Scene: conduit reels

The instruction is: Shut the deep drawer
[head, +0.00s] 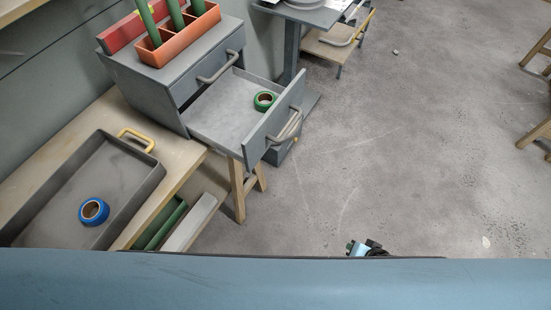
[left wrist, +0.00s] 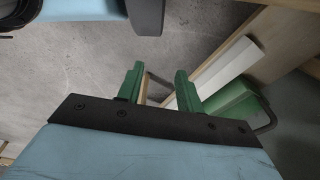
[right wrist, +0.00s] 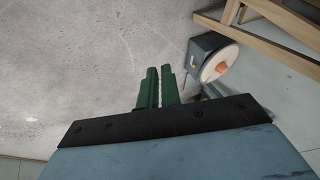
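The deep drawer (head: 229,112) stands pulled far out of the grey cabinet (head: 150,86) in the head view. Its front panel has a grey bar handle (head: 292,126). A green tape roll (head: 265,101) lies inside it. My right gripper (head: 364,247) shows only in part at the lower edge, well below and right of the drawer, apart from it. In the right wrist view its green fingers (right wrist: 159,87) are together with nothing between them. My left gripper (left wrist: 160,86) is open and empty in the left wrist view; it is not visible in the head view.
A shut drawer with a handle (head: 220,68) is above the open one. An orange holder (head: 178,39) with green tubes stands on top. A grey tray (head: 132,187) holding blue tape (head: 94,211) sits on the wooden bench (head: 182,158). Floor right of the drawer is clear.

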